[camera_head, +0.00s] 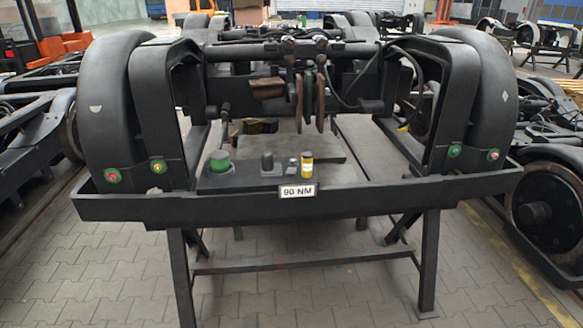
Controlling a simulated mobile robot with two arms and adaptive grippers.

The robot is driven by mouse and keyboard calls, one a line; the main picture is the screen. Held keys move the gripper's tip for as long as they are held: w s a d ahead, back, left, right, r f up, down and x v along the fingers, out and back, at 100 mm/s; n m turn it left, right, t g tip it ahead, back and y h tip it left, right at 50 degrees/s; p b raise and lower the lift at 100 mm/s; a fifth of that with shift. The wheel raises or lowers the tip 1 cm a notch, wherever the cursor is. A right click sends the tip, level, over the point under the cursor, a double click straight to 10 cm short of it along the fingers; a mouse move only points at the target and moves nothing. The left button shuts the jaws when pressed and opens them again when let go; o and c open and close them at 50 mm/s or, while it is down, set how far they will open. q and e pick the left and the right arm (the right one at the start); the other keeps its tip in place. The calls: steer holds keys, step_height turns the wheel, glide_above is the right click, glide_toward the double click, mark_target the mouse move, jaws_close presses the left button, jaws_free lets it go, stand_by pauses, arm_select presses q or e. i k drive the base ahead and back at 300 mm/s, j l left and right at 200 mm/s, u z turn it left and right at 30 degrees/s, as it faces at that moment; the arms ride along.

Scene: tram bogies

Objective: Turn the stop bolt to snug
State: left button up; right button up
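A black bogie (155,105) rests on a dark stand. Bolt heads in coloured rings show low on its frame: two on the left, (113,175) and (158,165), and two on the right, (455,150) and (493,154). Which of these, if any, is the stop bolt I cannot tell. A small sign (298,191) reading "90 NM" is on the tray's front edge (400,197). Neither of my grippers is in view.
On the tray stand a green-topped item (220,162), a dark knobbed item (267,162) and a yellow-and-black container (307,166). Other bogies stand close on both sides, one with a wheel (545,210) at right. The paved floor (310,300) in front is clear.

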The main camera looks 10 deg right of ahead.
mark_target(293, 164)
steer(key=i+z, duration=0.25)
steer(key=i, duration=0.4)
steer(key=i+z, duration=0.3)
steer(key=i, duration=0.4)
